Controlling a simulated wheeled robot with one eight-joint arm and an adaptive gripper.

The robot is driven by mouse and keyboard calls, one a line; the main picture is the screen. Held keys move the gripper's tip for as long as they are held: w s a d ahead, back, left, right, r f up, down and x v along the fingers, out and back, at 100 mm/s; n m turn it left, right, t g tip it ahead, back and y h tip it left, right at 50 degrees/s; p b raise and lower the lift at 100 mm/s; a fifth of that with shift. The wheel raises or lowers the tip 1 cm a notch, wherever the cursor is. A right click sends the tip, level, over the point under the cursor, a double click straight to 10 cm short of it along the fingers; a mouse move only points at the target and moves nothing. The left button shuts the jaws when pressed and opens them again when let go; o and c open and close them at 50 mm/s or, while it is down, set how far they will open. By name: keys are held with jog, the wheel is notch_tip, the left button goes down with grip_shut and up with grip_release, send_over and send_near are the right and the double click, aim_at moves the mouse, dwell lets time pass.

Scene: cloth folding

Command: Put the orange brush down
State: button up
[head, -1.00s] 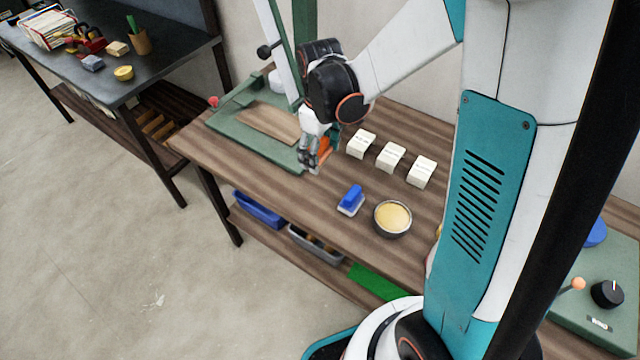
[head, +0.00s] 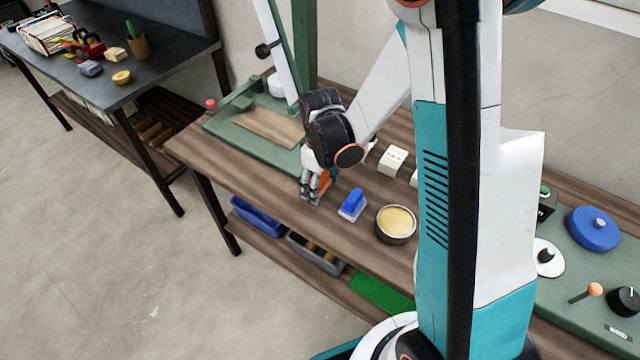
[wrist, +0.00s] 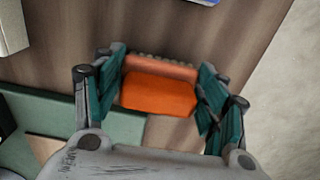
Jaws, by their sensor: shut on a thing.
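The orange brush (wrist: 158,92) is between the two fingers of my gripper (wrist: 160,90) in the wrist view, with bristles showing along its far edge. In the head view my gripper (head: 316,190) is low over the wooden table (head: 275,185), near its front edge, and shut on the brush (head: 325,182). Most of the brush is hidden there by the fingers. I cannot tell whether the brush touches the table top.
A blue brush (head: 353,203) and a round bowl of yellowish stuff (head: 396,223) stand to the right. White blocks (head: 392,160) are behind, partly hidden by my arm. A green frame with a board (head: 262,125) lies at the left. Bare table lies in front of the gripper.

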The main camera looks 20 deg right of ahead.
jog(key=shift+f, duration=0.15)
jog(key=o, duration=0.9)
jog(key=shift+o, duration=0.2)
notch_tip(320, 180, up, 14)
jog(key=p, duration=0.6)
jog(key=s+r+m+t, duration=0.7)
jog(key=s+r, duration=0.8)
